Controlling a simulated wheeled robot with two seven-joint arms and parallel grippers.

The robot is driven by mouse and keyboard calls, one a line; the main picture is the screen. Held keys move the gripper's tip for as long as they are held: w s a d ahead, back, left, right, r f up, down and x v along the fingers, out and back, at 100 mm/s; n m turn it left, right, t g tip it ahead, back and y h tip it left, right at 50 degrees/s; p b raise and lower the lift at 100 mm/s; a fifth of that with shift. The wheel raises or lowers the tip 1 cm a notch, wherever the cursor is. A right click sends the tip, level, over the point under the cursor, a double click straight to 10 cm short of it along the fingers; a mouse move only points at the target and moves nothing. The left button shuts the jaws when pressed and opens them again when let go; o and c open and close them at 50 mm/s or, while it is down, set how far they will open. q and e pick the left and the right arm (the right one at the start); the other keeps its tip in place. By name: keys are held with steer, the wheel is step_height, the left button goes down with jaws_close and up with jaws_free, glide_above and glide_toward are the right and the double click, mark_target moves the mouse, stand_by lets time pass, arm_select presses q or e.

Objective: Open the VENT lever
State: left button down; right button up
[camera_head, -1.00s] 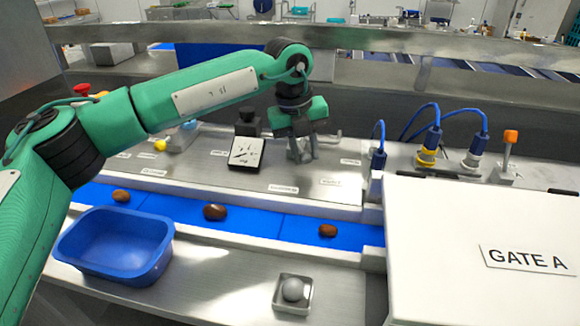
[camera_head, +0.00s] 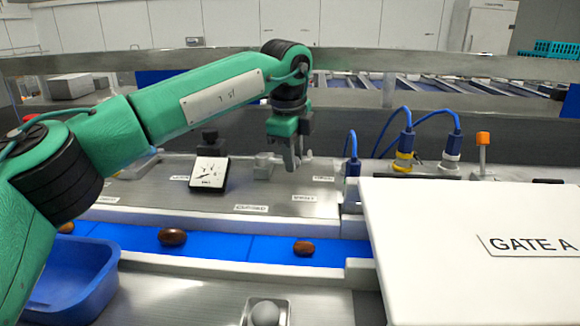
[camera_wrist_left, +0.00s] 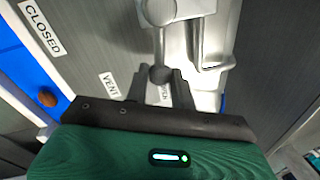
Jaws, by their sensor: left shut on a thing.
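My left gripper (camera_head: 292,163) is low over the steel panel behind the blue belt. In the left wrist view its two fingers (camera_wrist_left: 160,85) are shut on the round end of a grey metal lever (camera_wrist_left: 159,48). The lever runs from a round pivot at the top of that view. A VENT label (camera_wrist_left: 110,86) lies beside the fingers and a CLOSED label (camera_wrist_left: 42,27) is at upper left. Another label by the fingers is partly hidden. In the head view the fingers hide most of the lever; a silver mount (camera_head: 263,166) shows left of them. My right gripper is not in view.
A bent metal bracket (camera_wrist_left: 207,60) stands close beside the lever. A dial gauge (camera_head: 209,173) is to the left; blue-cabled plugs (camera_head: 404,150) are to the right. Dates lie on the blue belt (camera_head: 215,243) in front. A white GATE A cover (camera_head: 430,235) fills the right.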

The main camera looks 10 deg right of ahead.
arm_select(q)
steer(key=shift+w+d+n+b, duration=0.2)
steer(key=shift+w+n+b, duration=0.25)
steer(key=shift+n, duration=0.35)
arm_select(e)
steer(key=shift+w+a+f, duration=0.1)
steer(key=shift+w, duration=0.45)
arm_select(q)
steer(key=shift+w+r, duration=0.1)
steer(key=c, duration=1.2)
jaws_free()
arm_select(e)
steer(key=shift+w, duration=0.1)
arm_select(q)
steer(key=shift+r, duration=0.35)
steer(key=r, duration=0.4)
steer(key=s+r, duration=0.1)
steer(key=r, duration=0.3)
steer(key=s+a+r, duration=0.1)
steer(key=r, duration=0.3)
steer(key=shift+s+r+b, duration=0.25)
steer(key=shift+r+b, duration=0.05)
steer(key=shift+r, duration=0.05)
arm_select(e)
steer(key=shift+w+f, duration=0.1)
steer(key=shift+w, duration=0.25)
arm_select(q)
steer(key=shift+a, duration=0.1)
